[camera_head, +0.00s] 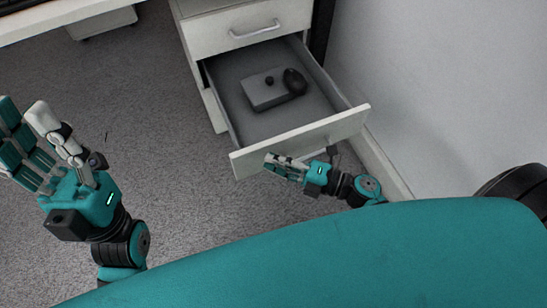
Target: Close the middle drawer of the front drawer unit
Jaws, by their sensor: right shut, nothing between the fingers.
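The drawer unit (232,32) is white and stands at the top middle. Its open drawer, just below the closed drawer with a handle, is pulled far out towards me, and its white front (338,126) faces me. My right gripper (272,166) is shut and empty, at the outer face of this front near its lower middle; I cannot tell whether it touches. My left gripper (30,138) is open and empty at the left, over the carpet and well away from the drawer.
Inside the drawer lie a grey box (262,94) and a black rounded object (295,82). The closed upper drawer (220,35) has a metal handle. A white desk (50,20) is at the top left. A grey wall (450,80) bounds the right. The carpet (150,110) is clear.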

